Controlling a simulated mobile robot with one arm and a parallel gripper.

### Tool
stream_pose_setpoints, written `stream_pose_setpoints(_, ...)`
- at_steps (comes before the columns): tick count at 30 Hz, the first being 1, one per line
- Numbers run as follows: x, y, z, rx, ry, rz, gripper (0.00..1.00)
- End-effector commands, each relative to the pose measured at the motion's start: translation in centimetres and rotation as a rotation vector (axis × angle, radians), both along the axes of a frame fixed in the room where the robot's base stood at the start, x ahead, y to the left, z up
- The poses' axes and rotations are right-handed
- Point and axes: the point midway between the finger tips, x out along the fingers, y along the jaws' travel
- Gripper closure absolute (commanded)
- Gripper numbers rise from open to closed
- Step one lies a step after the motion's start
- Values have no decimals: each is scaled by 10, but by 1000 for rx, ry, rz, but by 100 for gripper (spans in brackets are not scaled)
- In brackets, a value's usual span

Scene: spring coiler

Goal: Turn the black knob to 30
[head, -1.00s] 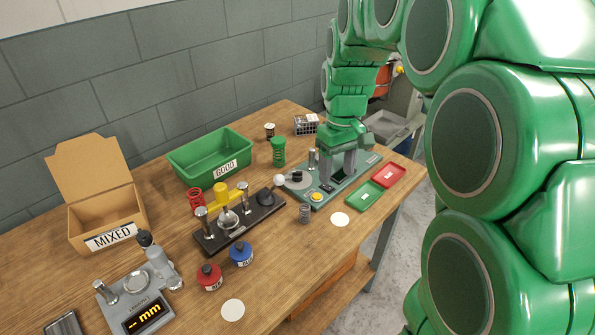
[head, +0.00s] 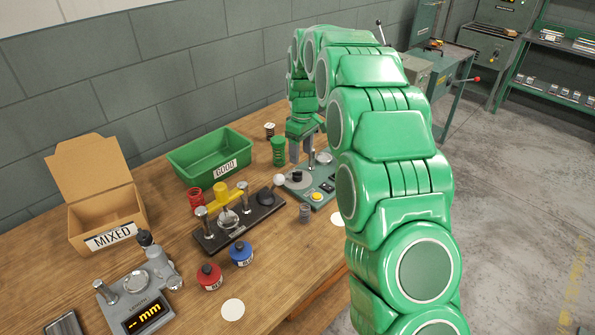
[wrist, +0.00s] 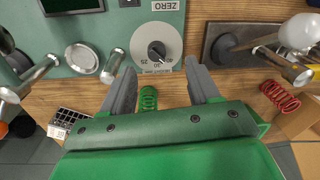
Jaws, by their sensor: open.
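The black knob (head: 297,176) stands on a pale round dial on the green machine (head: 322,198). In the wrist view the knob (wrist: 156,51) is seen from above, with a pale mark on it pointing down and to the right. Dial numbers including 25 and 30 show along its lower edge; the exact reading is too small to tell. My gripper (head: 301,151) is open and empty, just behind and above the knob in the head view. In the wrist view my gripper (wrist: 159,68) has its fingers apart on either side below the dial, not touching the knob.
A green spring (head: 278,150) stands left of my gripper; it also shows between the fingers in the wrist view (wrist: 148,98). A black fixture with a yellow handle (head: 233,192) is to the left. The green GOOD bin (head: 190,163) stands behind it. My arm hides the machine's right side.

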Motion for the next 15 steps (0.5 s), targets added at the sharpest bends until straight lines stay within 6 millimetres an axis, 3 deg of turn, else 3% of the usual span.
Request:
stream_pose_setpoints(6, 15, 8, -13, 2, -5, 35, 39)
stream_pose_setpoints(15, 15, 8, -28, 1, -3, 38, 39)
